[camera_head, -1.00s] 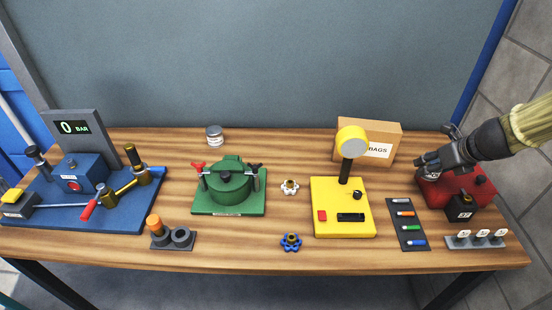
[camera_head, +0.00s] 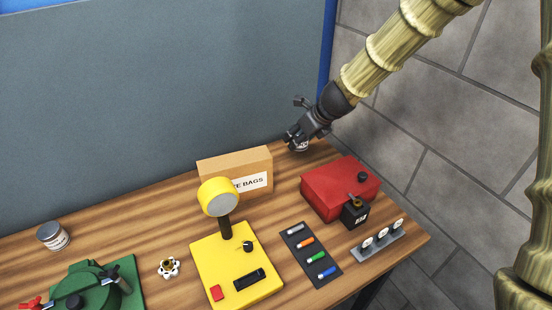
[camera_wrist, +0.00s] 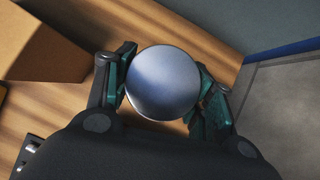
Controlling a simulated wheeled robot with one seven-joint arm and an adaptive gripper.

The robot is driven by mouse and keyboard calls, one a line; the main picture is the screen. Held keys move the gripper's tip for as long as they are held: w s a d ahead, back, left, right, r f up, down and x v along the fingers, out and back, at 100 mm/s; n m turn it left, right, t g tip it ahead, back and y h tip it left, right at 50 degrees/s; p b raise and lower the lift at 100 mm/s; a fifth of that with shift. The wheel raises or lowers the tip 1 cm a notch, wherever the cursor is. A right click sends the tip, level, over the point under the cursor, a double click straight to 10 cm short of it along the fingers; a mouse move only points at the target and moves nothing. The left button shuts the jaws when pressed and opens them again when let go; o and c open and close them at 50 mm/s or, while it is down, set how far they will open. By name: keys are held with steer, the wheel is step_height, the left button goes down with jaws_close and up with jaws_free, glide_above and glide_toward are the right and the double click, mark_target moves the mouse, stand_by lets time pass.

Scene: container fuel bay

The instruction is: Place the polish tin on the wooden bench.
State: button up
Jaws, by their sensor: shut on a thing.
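My gripper (camera_head: 297,136) is at the back right of the wooden bench (camera_head: 140,245), behind a red box. It is shut on a small round tin (camera_head: 299,147), which I take to be the polish tin. In the wrist view the tin's (camera_wrist: 163,83) smooth silver lid sits between the two green-padded fingers (camera_wrist: 163,88). In the head view only its lower part with a pale label shows under the fingers. The tin looks upright, at or just above the bench top; I cannot tell whether it touches.
A cardboard bag box (camera_head: 236,172) stands left of the gripper. A yellow device (camera_head: 237,267) and marker tray (camera_head: 311,255) are nearer. The grey wall is close behind.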

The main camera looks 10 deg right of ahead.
steer(key=f, duration=0.1)
steer(key=w+f, duration=0.1)
steer(key=f, duration=0.3)
steer(key=shift+w+f, duration=0.1)
steer(key=shift+w, duration=0.2)
steer(key=shift+f, duration=0.25)
steer(key=shift+s, duration=0.45)
steer(key=shift+f, duration=0.25)
steer(key=shift+w+f+p, duration=0.25)
steer(key=shift+f+p, duration=0.05)
steer(key=shift+f, duration=1.65)
steer(key=shift+s+f, duration=0.1)
steer(key=shift+f, duration=0.05)
steer(key=o, duration=1.1)
